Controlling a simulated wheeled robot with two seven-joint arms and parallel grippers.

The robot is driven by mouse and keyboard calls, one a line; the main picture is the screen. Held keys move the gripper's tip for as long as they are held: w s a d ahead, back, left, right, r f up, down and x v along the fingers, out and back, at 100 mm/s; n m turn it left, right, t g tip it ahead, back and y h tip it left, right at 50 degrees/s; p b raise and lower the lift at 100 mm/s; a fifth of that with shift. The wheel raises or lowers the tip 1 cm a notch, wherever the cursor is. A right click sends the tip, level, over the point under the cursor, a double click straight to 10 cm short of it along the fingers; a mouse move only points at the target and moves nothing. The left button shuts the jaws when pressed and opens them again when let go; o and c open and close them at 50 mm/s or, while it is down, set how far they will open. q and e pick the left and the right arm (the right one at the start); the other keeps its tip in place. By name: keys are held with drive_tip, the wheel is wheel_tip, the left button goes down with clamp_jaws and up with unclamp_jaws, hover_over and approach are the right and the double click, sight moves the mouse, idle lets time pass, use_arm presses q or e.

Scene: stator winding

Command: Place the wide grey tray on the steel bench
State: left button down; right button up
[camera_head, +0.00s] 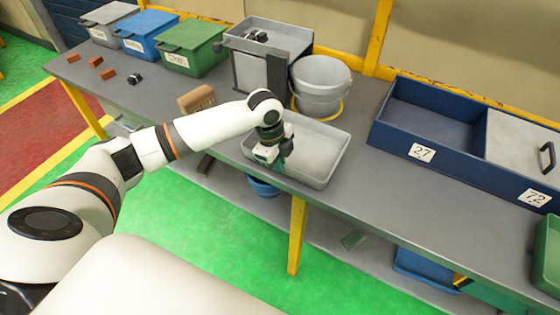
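The wide grey tray (318,155) is shallow and looks empty. It appears to rest level on the grey steel bench (385,200), close to the bench's front edge. My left gripper (272,158) is at the tray's left side, pointing down over its wall and hiding part of it. The fingertips are too small and covered to show whether they grip the wall. My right gripper is not in view.
A grey bucket (320,82) stands just behind the tray, and a brown brush-like block (196,98) lies to its left. A blue two-part bin (440,120) stands to the right. Lidded boxes (193,47) line the back left. Bench surface between tray and blue bin is clear.

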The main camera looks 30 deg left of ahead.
use_arm(q)
drive_tip(key=c, duration=2.1)
unclamp_jaws()
drive_tip(key=shift+f, duration=0.1)
drive_tip(key=o, duration=0.5)
drive_tip(key=r, duration=0.4)
drive_tip(key=a+r, duration=0.1)
drive_tip(key=r, duration=0.3)
drive_tip(key=s+r+b, duration=0.1)
drive_tip(key=r, duration=0.3)
drive_tip(key=shift+a, duration=0.4)
